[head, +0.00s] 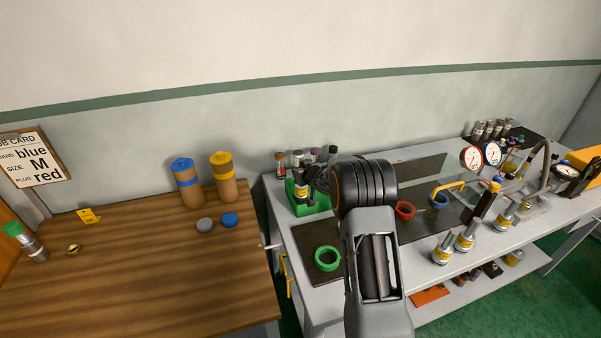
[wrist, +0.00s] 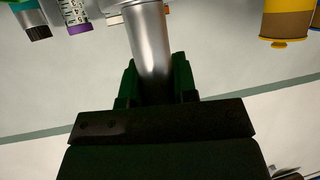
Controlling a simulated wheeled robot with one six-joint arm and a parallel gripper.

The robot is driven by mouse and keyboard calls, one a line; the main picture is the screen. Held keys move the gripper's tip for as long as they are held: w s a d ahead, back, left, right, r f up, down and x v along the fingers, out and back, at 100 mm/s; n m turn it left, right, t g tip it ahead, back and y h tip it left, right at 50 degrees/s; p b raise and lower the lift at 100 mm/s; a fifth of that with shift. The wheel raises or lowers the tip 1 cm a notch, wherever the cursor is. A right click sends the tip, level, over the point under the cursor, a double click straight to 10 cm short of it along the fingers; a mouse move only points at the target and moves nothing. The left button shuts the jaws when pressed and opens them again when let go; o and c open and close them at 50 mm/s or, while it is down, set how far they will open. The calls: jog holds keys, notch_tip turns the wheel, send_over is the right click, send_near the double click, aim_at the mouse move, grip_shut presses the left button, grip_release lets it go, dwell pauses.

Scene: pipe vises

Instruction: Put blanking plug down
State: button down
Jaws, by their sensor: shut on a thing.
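My gripper (wrist: 152,90) is shut on a silver cylinder (wrist: 150,45), which I take to be the blanking plug. The cylinder's far end runs out of the top of the wrist view, so I cannot see its end colour. In the head view my gripper (head: 318,178) is over the green tray (head: 316,208) at the back left of the grey bench, partly hidden by my arm. A silver piece with a yellow band (head: 301,192) shows at the tray; I cannot tell whether it is held or standing there.
Several small capped cylinders (head: 281,163) stand behind the tray. A green ring (head: 327,258) lies on a dark mat, with a red ring (head: 405,210) further right. Silver-and-yellow fittings (head: 442,250) stand at the bench front. The wooden table (head: 150,285) at left has much free room.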

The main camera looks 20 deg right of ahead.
jog(key=shift+f, duration=0.25)
jog(key=c, duration=0.9)
grip_release()
jog(key=shift+s+r, duration=0.2)
jog(key=shift+r, duration=0.05)
jog(key=s+r+m+g+h+b, duration=0.1)
jog(key=s+r+h, duration=0.1)
jog(key=s+r, duration=0.35)
jog(key=s+r+h, duration=0.1)
jog(key=s+r, duration=0.1)
jog(key=s, duration=0.6)
jog(key=s+r+m+g+h+b, duration=0.1)
jog(key=s+r+h, duration=0.15)
jog(key=s, duration=0.35)
jog(key=s+a+g+y, duration=0.1)
jog(key=s+a+g, duration=0.1)
jog(key=s, duration=0.5)
jog(key=s+a+g+y, duration=0.1)
jog(key=s+a+g, duration=0.1)
jog(key=s, duration=0.5)
jog(key=s+a+f+g+y, duration=0.1)
jog(key=s+a+g, duration=0.1)
jog(key=s+a, duration=0.2)
jog(key=s, duration=0.3)
jog(key=shift+a+g, duration=0.25)
jog(key=shift+g, duration=0.15)
